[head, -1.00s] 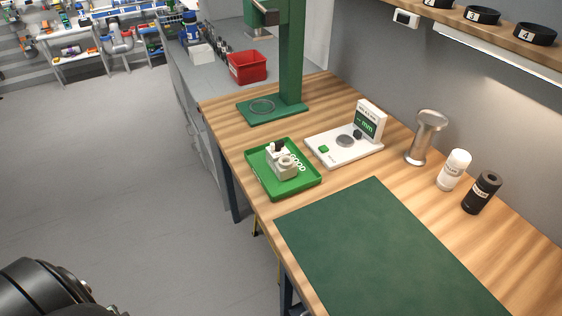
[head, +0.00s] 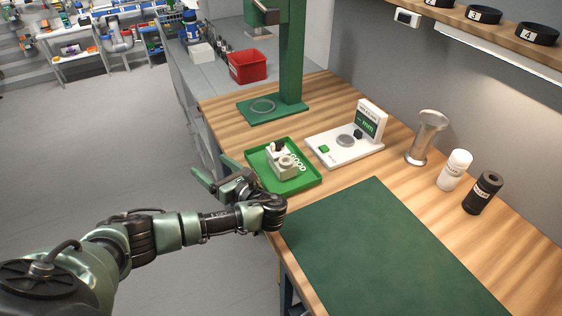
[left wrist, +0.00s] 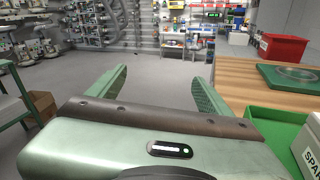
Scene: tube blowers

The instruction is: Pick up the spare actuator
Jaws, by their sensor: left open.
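The spare actuator (head: 283,166) appears to be the small beige block with a dark knob and a round opening, standing in the green tray (head: 308,183). In the left wrist view its pale side (left wrist: 308,147), with lettering starting "SPA", is cut off at the right edge, beside the green tray wall (left wrist: 268,122). My left gripper (head: 217,178) is open and empty, just left of the tray and beyond the table edge. In the left wrist view its two fingers (left wrist: 160,82) are spread with floor between them. My right gripper is not in view.
A green mat (head: 385,245) covers the near table. A white gauge (head: 343,147) stands right of the tray, and a green press stand (head: 291,60) behind it. A metal post (head: 425,138) and two bottles (head: 468,180) stand along the wall. A red bin (head: 247,66) is farther back.

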